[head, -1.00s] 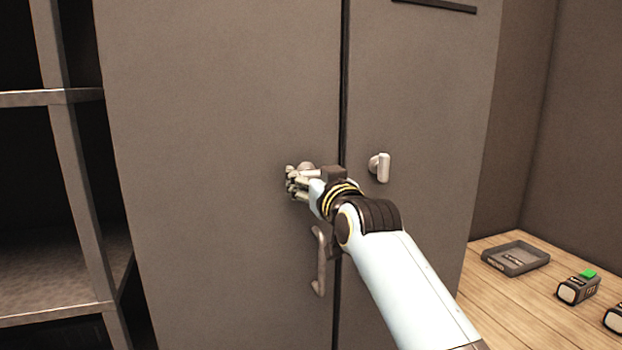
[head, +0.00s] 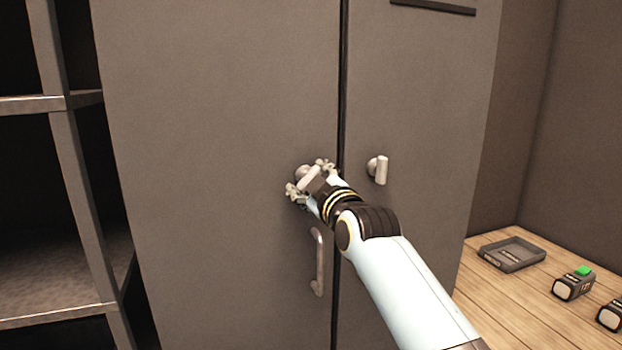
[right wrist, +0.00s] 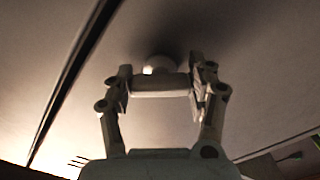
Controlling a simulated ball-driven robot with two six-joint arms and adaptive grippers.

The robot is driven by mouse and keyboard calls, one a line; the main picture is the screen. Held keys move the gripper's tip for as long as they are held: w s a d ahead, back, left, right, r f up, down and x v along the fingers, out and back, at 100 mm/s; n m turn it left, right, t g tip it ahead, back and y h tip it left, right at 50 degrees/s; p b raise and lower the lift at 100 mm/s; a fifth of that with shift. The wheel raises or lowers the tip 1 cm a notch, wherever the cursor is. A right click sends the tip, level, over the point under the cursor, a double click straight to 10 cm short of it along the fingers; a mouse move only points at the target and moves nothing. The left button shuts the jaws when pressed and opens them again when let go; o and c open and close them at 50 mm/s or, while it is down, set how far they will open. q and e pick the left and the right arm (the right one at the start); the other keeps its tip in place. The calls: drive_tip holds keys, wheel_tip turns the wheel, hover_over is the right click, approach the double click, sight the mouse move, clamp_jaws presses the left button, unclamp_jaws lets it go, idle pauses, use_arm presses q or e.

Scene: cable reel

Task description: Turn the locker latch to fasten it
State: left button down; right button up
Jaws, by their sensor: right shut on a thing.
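The locker latch (head: 311,179) is a pale bar on a round knob on the left locker door (head: 220,120). It stands tilted, slanting up to the right in the head view. My right gripper (head: 308,178) is shut on the latch, one finger on each side of the bar. In the right wrist view the latch (right wrist: 158,87) lies across between the two fingers, with its round base behind it. My left gripper is not in view.
A similar knob (head: 381,169) stands upright on the right door, close to my wrist. A curved pull handle (head: 318,262) is below the latch. Open shelves (head: 50,105) stand at left. A wooden table (head: 490,295) at right holds a grey tray (head: 512,253) and small dark devices (head: 573,284).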

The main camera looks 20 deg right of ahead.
drive_tip(key=n, duration=0.4)
drive_tip(key=shift+n, duration=0.3)
drive_tip(key=n, duration=0.4)
drive_tip(key=shift+r, duration=0.1)
drive_tip(key=shift+n, duration=0.4)
drive_tip(key=o, duration=1.2)
drive_tip(key=s, duration=1.2)
drive_tip(key=shift+d, duration=0.25)
